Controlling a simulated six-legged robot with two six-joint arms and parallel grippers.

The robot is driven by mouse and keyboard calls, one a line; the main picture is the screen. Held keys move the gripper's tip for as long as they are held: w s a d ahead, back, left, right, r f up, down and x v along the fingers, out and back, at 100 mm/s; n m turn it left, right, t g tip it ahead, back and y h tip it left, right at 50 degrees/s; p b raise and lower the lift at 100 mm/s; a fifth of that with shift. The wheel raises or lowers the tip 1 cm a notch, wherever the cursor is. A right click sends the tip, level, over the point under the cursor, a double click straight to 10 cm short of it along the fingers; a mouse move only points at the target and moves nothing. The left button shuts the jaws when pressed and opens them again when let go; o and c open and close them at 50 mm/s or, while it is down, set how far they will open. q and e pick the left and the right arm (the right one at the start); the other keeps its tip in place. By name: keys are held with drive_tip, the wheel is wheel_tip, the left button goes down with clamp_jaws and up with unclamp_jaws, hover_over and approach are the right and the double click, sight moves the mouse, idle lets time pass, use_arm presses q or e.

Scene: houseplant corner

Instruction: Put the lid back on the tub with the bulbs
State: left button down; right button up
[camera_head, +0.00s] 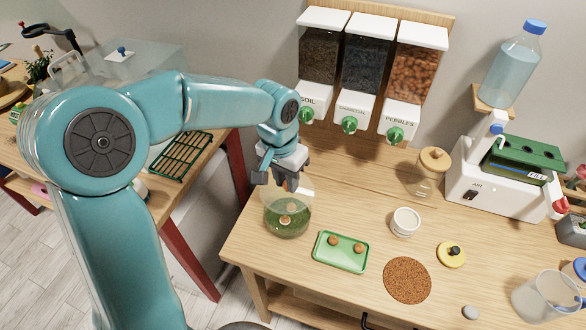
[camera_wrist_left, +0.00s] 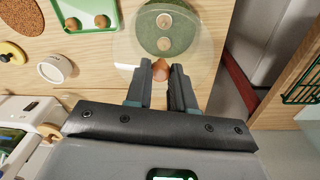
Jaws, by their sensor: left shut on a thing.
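My left gripper (camera_head: 284,184) is just above the clear glass tub (camera_head: 289,223). Its fingers (camera_wrist_left: 163,72) are shut on a small rounded brown thing (camera_wrist_left: 160,71). I cannot tell whether this is a loose bulb or the knob of a clear lid. The tub has green inside and two pale rounded things, likely bulbs; in the left wrist view its wide clear circle (camera_wrist_left: 205,40) lies past the fingertips. A yellow lid (camera_head: 452,262) with a black knob lies flat on the table at the right, apart from the gripper. My right gripper is not in view.
A green tray (camera_head: 322,258) with two brown bulbs lies beside the tub. A white pot (camera_head: 405,222), a round speckled mat (camera_head: 407,281) and a wooden-lidded jar (camera_head: 428,184) stand to the right. Dispensers (camera_head: 368,62) hang behind. The table's left edge is close to the tub.

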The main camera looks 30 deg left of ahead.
sight(285, 190)
use_arm(q)
drive_tip(key=shift+w+d, duration=0.1)
drive_tip(key=shift+w, duration=0.15)
drive_tip(key=shift+s+a+f+b, duration=0.25)
drive_tip(key=shift+f+b, duration=0.5)
wheel_tip(285, 190, down, 4)
drive_tip(key=b, duration=0.3)
drive_tip(key=shift+s+f, duration=0.1)
drive_tip(key=shift+f, duration=0.05)
drive_tip(key=shift+w+d+f+b, duration=0.15)
drive_tip(key=shift+w+f+b, duration=0.1)
drive_tip(key=shift+b, duration=0.1)
drive_tip(key=shift+s, duration=0.1)
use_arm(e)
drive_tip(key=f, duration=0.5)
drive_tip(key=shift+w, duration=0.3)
use_arm(q)
drive_tip(key=shift+s, duration=0.1)
